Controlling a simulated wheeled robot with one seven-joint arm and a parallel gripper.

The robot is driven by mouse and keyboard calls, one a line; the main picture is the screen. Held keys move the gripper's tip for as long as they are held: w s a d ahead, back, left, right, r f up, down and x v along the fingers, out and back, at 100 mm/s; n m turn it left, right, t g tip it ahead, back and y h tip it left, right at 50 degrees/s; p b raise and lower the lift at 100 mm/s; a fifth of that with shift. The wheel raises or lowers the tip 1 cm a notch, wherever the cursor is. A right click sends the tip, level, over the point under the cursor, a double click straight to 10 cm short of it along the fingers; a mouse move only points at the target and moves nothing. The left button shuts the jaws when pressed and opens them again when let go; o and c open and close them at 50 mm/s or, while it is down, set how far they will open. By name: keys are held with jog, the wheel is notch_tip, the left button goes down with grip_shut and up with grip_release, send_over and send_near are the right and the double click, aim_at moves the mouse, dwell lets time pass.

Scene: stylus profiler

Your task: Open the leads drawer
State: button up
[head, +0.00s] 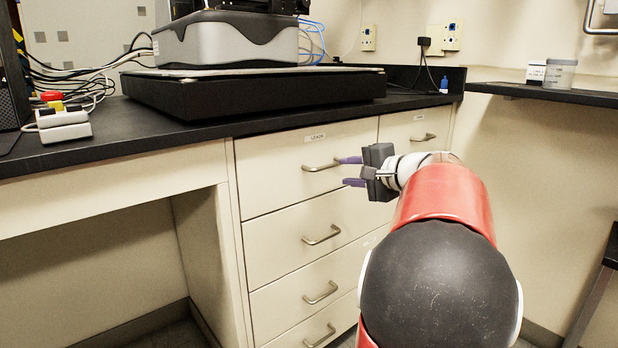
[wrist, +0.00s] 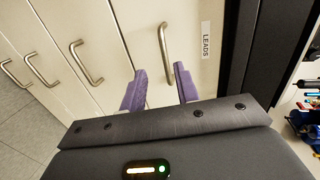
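The leads drawer (head: 283,172) is the top drawer of the left drawer stack and is shut, flush with the cabinet. Its LEADS label (head: 314,138) sits above a metal bar handle (head: 321,166). The label (wrist: 206,40) and handle (wrist: 163,52) also show in the wrist view. My gripper (head: 350,171) has two purple fingers and is just right of the handle in the head view. In the wrist view my gripper (wrist: 160,80) is open, with a clear gap between the fingers. The handle's near end lies in line with that gap. Whether the fingertips reach around the bar is unclear.
Several shut drawers with handles (head: 321,235) lie below, and another drawer (head: 418,128) is to the right. The black countertop (head: 130,128) overhangs above, holding an instrument on a dark slab (head: 250,95). Open knee space is left of the drawers.

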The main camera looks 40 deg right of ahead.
aim_at(332, 166)
jog(key=shift+h, duration=0.3)
jog(key=x, duration=0.2)
jog(key=d+x, duration=0.1)
jog(key=x, duration=0.4)
jog(key=shift+w+d+r, duration=0.25)
jog(key=shift+d, duration=0.05)
grip_shut()
